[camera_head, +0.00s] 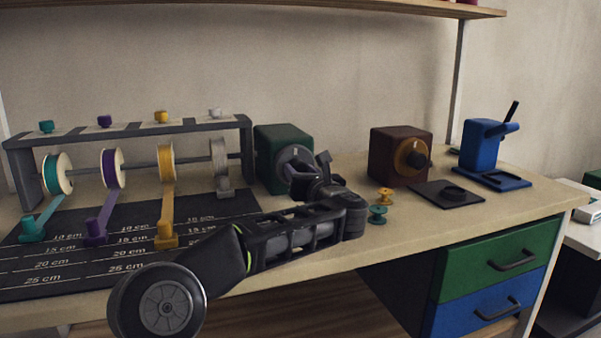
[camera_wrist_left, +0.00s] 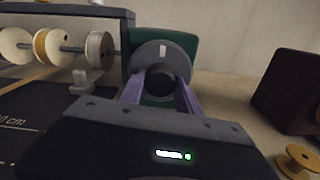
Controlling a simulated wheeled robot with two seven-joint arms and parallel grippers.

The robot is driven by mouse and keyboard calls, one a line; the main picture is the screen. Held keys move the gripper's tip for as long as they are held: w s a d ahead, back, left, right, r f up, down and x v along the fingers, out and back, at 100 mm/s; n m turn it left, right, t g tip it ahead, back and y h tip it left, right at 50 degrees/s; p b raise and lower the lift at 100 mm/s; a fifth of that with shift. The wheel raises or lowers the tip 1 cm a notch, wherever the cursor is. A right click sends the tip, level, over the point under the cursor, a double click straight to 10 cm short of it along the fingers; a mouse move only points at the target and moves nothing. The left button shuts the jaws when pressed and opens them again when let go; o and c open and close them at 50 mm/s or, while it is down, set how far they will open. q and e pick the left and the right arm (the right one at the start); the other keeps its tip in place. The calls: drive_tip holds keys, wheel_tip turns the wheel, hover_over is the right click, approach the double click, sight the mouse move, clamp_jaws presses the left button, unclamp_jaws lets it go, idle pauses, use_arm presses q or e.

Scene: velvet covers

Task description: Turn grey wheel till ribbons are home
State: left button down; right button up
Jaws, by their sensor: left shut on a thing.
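The grey wheel (camera_head: 295,156) sits on the front of a dark green box (camera_head: 272,158) and shows in the left wrist view (camera_wrist_left: 163,53) with a pale mark at its top. My left gripper (camera_head: 308,170) is shut on the wheel's dark centre knob (camera_wrist_left: 161,86), one finger on each side. Teal (camera_head: 50,209), purple (camera_head: 106,206), yellow (camera_head: 168,206) and grey (camera_head: 222,182) ribbons hang from spools on a dark rack. The first three reach out over a marked mat; the grey ribbon's end is close to its spool. My right gripper is out of view.
The black mat (camera_head: 235,206) has centimetre lines. A brown box (camera_head: 387,152) with an orange dial stands right of the green box, with two small spools (camera_head: 384,195) in front. A black plate (camera_head: 432,195) and blue stand (camera_head: 480,145) are farther right.

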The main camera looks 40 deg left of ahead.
use_arm(q)
drive_tip(key=shift+m, duration=0.5)
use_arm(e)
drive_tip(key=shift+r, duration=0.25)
use_arm(q)
drive_tip(key=m+p, duration=0.2)
drive_tip(key=shift+r+m, duration=0.1)
drive_tip(key=shift+m, duration=0.3)
drive_tip(key=m+p, duration=0.2)
drive_tip(key=m, duration=0.2)
drive_tip(key=shift+p, duration=0.3)
drive_tip(key=m+p, duration=0.4)
drive_tip(key=m, duration=0.1)
drive_tip(key=shift+r+m, duration=0.1)
drive_tip(key=shift+m, duration=0.3)
drive_tip(key=shift+m+p, duration=0.75)
drive_tip(key=shift+m, duration=0.35)
drive_tip(key=shift+m+p, duration=0.35)
drive_tip(key=shift+m, duration=0.15)
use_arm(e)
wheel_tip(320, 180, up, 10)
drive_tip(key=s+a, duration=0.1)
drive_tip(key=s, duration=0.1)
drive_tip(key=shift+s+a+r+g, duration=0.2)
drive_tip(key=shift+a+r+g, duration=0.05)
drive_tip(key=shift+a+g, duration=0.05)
use_arm(q)
drive_tip(key=shift+f, duration=0.25)
drive_tip(key=c, duration=0.9)
unclamp_jaws()
